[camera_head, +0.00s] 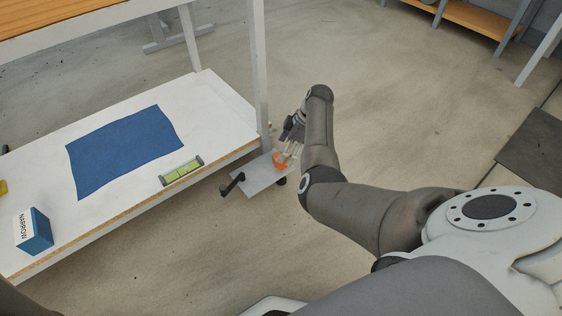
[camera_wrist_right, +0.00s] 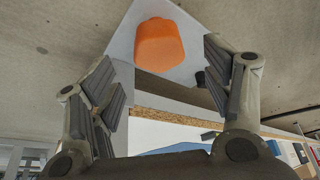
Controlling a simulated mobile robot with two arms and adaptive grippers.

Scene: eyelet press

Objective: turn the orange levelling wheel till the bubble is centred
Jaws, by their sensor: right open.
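The orange levelling wheel (camera_head: 279,160) sits on a grey plate (camera_head: 258,178) beside the table leg, low near the floor. In the right wrist view the wheel (camera_wrist_right: 160,46) lies ahead of the fingers, near the middle of the gap. My right gripper (camera_head: 290,151) is open at the wheel, its fingers partly covering it in the head view. In the wrist view the right gripper (camera_wrist_right: 164,80) shows its fingers spread, one on each side, with nothing held. The green spirit level (camera_head: 181,171) lies on the white shelf's front edge; its bubble is too small to place. My left gripper is out of view.
A blue cloth (camera_head: 124,150) lies flat on the white shelf (camera_head: 217,103). A white table leg (camera_head: 258,75) rises close to the wheel. A black knob (camera_head: 231,184) is at the plate's left edge.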

